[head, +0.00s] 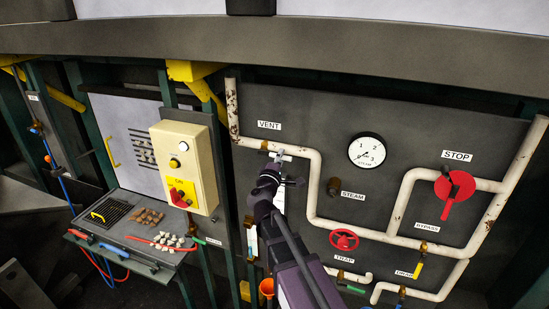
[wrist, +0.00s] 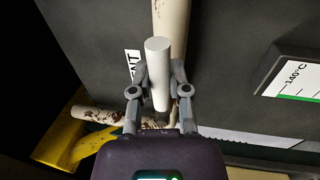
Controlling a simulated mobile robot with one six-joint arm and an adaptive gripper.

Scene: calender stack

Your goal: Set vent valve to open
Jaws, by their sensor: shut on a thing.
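The VENT label (head: 269,125) sits above a white pipe (head: 313,186) on the dark panel, and also shows sideways in the wrist view (wrist: 133,66). The vent valve is just below the label, mostly hidden behind my gripper. Its pale handle (wrist: 159,75) is a smooth white cylinder in the wrist view. My gripper (wrist: 160,88) has one finger on each side of this handle and is shut on it. In the head view my gripper (head: 276,172) is at the pipe, under the label. I cannot tell whether the handle lies along or across the pipe.
A round steam gauge (head: 367,151), a dark steam knob (head: 334,186), a red trap wheel (head: 344,239) and a red stop handle (head: 459,198) are to the right. A cream switch box (head: 180,165) stands out at the left. A temperature scale (wrist: 296,80) is at right in the wrist view.

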